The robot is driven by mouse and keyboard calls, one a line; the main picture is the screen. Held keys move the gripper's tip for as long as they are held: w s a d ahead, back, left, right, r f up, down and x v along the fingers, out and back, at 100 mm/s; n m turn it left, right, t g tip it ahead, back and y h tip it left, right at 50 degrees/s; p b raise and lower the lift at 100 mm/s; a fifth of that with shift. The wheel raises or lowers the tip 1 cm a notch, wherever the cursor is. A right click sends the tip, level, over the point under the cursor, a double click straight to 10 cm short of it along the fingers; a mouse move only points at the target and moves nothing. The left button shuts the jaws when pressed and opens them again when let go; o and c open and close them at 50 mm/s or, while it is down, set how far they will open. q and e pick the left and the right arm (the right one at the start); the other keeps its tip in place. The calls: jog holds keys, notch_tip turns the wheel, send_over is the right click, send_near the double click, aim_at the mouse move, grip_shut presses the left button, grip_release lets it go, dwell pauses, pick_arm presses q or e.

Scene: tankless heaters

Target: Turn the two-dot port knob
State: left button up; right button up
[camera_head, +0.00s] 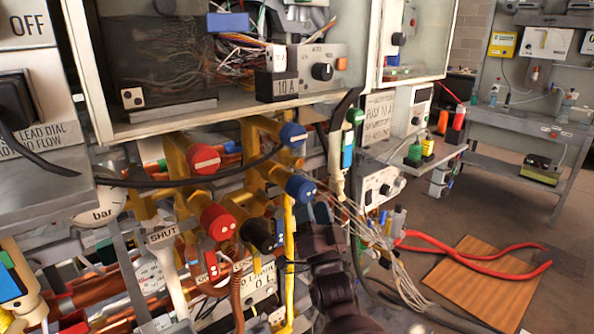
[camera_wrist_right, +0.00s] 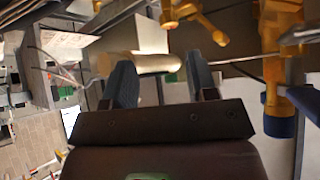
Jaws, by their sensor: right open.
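A red knob (camera_head: 218,222) with small white dot marks sits on the yellow pipework in the head view. A blue knob (camera_head: 300,188) to its upper right also has small white dots. A black knob (camera_head: 262,235) sits between and below them. The dot counts are too small to be sure of. My right gripper (camera_head: 321,238) is dark and blurred, just below and right of the blue knob and apart from it. In the right wrist view its two fingers (camera_wrist_right: 163,84) are spread with no knob between them. My left gripper is out of view.
A red knob (camera_head: 203,160) and a blue knob (camera_head: 293,135) with white bars sit higher on the pipes. Loose wires (camera_head: 385,255) hang right of my gripper. A glass-fronted cabinet (camera_head: 190,122) overhangs the pipes.

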aim_at(299, 168)
jog(key=shift+n+y, duration=0.4)
jog(key=shift+n, duration=0.1)
jog(key=x, duration=1.1)
jog(key=shift+s+a+r+b, duration=0.1)
jog(key=shift+a+r+b, duration=0.1)
jog(key=shift+a+b, duration=0.15)
jog(key=shift+c, duration=0.4)
jog(key=c, duration=0.9)
jog(key=shift+o, duration=0.2)
jog(key=shift+n+y, duration=1.4)
jog(key=shift+n, duration=0.1)
jog(key=o, duration=0.9)
jog(key=shift+o, duration=0.2)
jog(key=shift+s, duration=0.1)
